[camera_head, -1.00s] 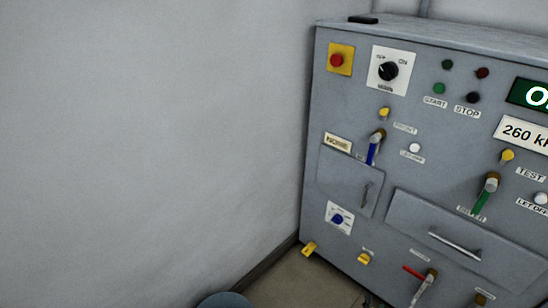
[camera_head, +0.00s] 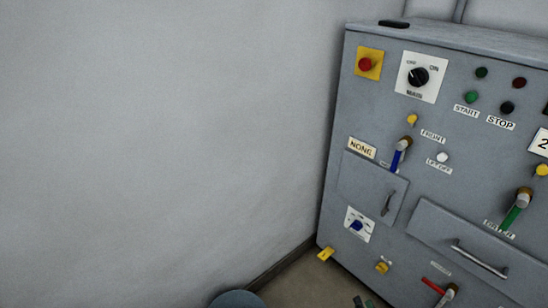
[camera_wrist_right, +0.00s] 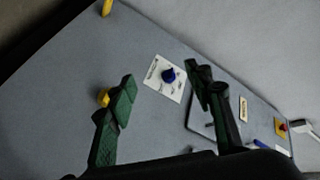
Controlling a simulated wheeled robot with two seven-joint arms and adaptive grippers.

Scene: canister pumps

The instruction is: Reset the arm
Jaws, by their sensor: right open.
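My right gripper (camera_wrist_right: 162,78) shows in the right wrist view with its two dark green fingers spread apart and nothing between them. Its fingertips also show at the bottom edge of the head view (camera_head: 364,302), low in front of the grey control cabinet (camera_head: 330,210). In the wrist view the blue knob (camera_wrist_right: 169,75) on its white plate appears between the fingertips, with the fingers apart from it. A yellow knob (camera_wrist_right: 103,97) is partly hidden by the left-hand finger. My left gripper is in neither view.
The cabinet front carries a red button (camera_head: 366,65), a black main switch (camera_head: 418,77), a blue lever (camera_head: 400,154), a green lever (camera_head: 515,212), a red lever (camera_head: 434,287) and a drawer handle (camera_head: 480,259). A bare wall (camera_head: 160,140) fills the left.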

